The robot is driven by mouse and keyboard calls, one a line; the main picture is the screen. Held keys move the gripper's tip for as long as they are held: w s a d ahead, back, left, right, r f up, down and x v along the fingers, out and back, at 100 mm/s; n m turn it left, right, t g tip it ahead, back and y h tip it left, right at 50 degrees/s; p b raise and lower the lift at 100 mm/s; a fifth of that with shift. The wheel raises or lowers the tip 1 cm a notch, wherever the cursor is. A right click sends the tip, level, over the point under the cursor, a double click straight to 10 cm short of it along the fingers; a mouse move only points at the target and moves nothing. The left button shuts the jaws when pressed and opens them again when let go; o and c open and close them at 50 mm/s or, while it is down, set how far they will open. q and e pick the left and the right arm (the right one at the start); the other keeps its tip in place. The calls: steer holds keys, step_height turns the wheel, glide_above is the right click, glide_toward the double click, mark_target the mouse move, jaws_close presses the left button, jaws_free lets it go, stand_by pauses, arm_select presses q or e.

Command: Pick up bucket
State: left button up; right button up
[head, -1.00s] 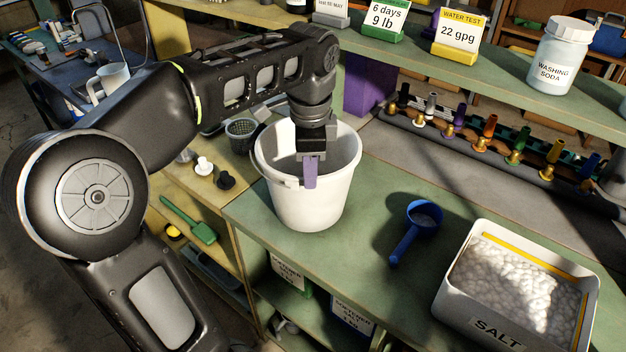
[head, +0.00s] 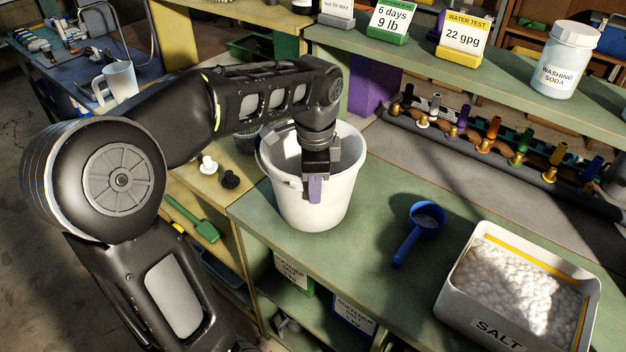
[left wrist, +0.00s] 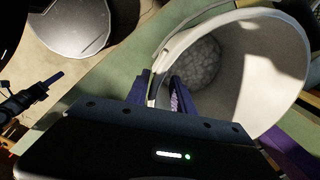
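The white bucket (head: 325,205) stands upright on the green bench, and its pale wall (left wrist: 255,75) fills the right of the left wrist view. A grey, pebbly patch shows at its bottom in that view. My left gripper (head: 314,188) points down at the bucket's near rim. One purple finger is outside the wall and the other inside, with the rim between them. In the left wrist view the fingers (left wrist: 160,88) stand apart, and I see no firm closing on the rim. My right gripper is out of view.
A blue scoop (head: 425,220) lies right of the bucket, and a salt tub (head: 450,297) stands further right. A shelf with signs and a washing soda jar (head: 560,60) runs behind. A row of fittings (head: 490,140) lies at the back right.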

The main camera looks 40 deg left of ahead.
arm_select(q)
steer(key=shift+w+a+f, duration=0.1)
steer(key=shift+w+f, duration=0.1)
steer(key=shift+f, duration=1.35)
jaws_close()
stand_by(0.5)
